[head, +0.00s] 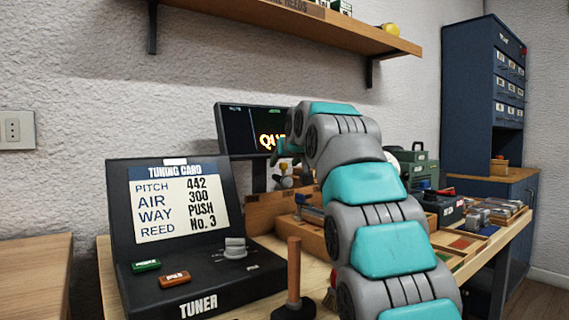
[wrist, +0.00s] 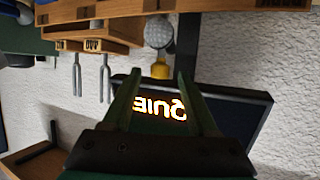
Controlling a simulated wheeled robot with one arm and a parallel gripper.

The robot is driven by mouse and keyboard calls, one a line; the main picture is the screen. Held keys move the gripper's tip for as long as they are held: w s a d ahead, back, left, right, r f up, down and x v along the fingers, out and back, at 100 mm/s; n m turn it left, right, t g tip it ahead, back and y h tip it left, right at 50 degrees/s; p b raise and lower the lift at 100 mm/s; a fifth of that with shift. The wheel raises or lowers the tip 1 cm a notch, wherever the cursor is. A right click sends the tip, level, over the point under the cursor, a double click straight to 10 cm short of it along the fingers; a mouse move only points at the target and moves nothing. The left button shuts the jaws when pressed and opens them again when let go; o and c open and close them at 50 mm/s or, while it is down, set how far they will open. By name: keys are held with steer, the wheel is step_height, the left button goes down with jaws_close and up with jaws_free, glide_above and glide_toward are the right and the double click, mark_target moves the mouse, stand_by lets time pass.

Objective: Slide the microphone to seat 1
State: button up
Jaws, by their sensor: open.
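What looks like the microphone shows in the wrist view as a grey mesh ball (wrist: 158,31) with a yellow end piece (wrist: 160,70). In the head view the small yellow top (head: 284,168) shows above a grey body, in front of the wall and behind the wooden rail (head: 262,210). My gripper (wrist: 159,76) is open, its two green fingertips to either side of the yellow piece in the wrist view. I cannot tell whether they touch it. In the head view my arm hides much of the rail. No seat number is readable.
A dark display (head: 240,127) with glowing letters stands behind my gripper. The black tuner (head: 172,250) fills the left of the bench. A wooden peg (head: 293,275) stands at the front.

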steer(key=v, duration=0.7)
steer(key=shift+s, duration=0.15)
